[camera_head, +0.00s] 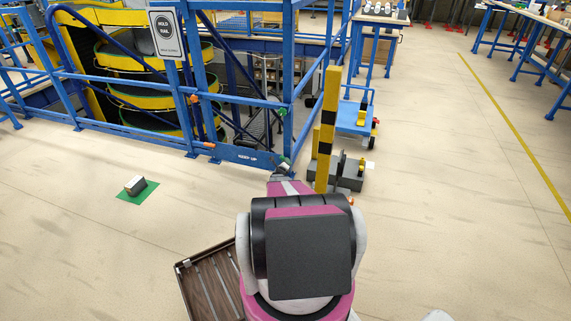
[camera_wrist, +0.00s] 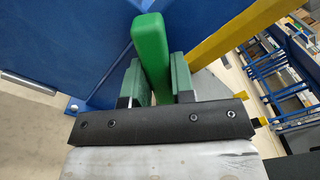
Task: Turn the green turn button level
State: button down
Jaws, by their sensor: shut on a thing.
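The green turn button (camera_wrist: 152,48) is a long bar with rounded edges, seen close up in the wrist view in front of a blue panel (camera_wrist: 75,45). My gripper (camera_wrist: 158,88) has one finger on each side of it and is shut on it. The bar stands nearly upright between the fingers in this view. In the head view my gripper (camera_head: 284,168) is at the right end of the low blue rail with white lettering (camera_head: 245,156).
A yellow and black post (camera_head: 327,130) stands just right of my gripper, with dark blocks (camera_head: 350,173) at its foot. Blue fencing (camera_head: 130,92) surrounds the spiral conveyor. A brown slatted crate (camera_head: 205,283) and a box (camera_head: 136,185) on a green mat (camera_head: 148,194) lie left.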

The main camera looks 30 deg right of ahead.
jog(key=n, duration=0.3)
jog(key=shift+n, duration=0.3)
jog(key=shift+r+n, duration=0.1)
jog(key=shift+n, duration=1.8)
jog(key=c, duration=1)
grip_release()
jog(key=shift+o, duration=0.2)
jog(key=shift+s, duration=0.1)
jog(key=v, duration=1)
jog(key=shift+s+a, duration=0.15)
jog(key=shift+a, duration=0.15)
